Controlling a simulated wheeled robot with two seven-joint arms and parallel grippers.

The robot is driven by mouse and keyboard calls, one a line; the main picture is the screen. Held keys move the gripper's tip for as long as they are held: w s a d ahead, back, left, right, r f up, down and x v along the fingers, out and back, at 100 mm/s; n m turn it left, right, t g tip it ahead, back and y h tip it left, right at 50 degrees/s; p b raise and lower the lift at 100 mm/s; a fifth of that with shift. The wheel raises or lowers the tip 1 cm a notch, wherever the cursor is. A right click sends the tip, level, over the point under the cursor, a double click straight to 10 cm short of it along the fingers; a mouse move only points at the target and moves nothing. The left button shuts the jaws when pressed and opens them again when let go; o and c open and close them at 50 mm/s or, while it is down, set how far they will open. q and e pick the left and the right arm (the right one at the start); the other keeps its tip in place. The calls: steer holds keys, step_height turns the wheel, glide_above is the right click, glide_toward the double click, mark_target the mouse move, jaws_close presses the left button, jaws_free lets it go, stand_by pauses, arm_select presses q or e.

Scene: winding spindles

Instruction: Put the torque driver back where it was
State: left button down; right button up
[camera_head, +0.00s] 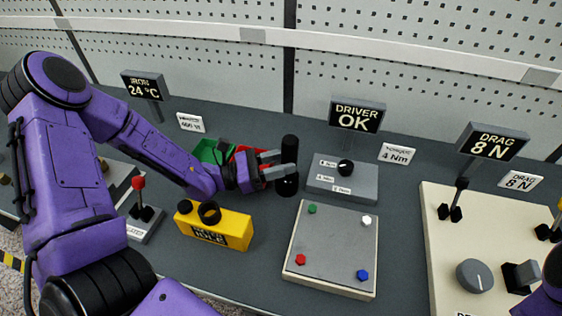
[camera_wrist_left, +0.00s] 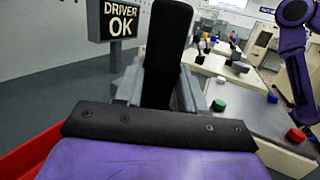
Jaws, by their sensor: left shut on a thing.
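The torque driver (camera_head: 289,150) is a black upright cylinder in the head view, left of the driver station (camera_head: 330,188). My left gripper (camera_head: 276,166) is shut on it, with grey fingers around its middle. The driver's lower end shows just below the fingers; I cannot tell whether it touches the bench. In the left wrist view the driver (camera_wrist_left: 165,55) stands as a black bar between the fingers, its lower part hidden by my gripper's body. The "DRIVER OK" sign (camera_head: 357,115) stands behind the station. My right gripper is out of view.
A grey plate (camera_head: 333,250) with coloured bolts lies right of the driver, in front of the station. A yellow box (camera_head: 232,232) stands at front left. Green (camera_head: 208,150) and red (camera_head: 245,150) bins sit behind my left wrist. A cream drag panel (camera_head: 445,250) is at right.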

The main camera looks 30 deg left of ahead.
arm_select(q)
steer(key=shift+f, duration=0.25)
stand_by(0.3)
steer(key=c, duration=0.6)
jaws_free()
steer(key=shift+r, duration=0.1)
